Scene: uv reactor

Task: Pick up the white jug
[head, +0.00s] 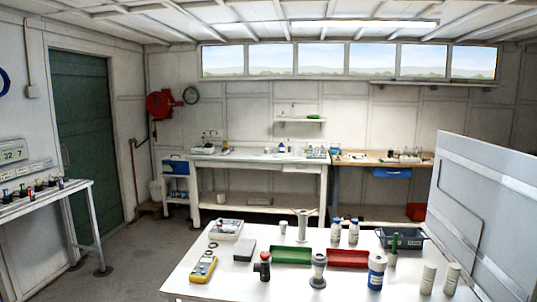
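I cannot single out a white jug with certainty. A small white cup-like vessel (283,227) stands upright near the far edge of the white table; a handle or spout is too small to tell. Neither of my grippers shows in the head view.
The near white table (225,283) holds a yellow meter (203,269), a green tray (291,255), a red tray (347,258) and several bottles. A grey panel (485,215) stands along its right side. Open floor (150,245) lies left of the table.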

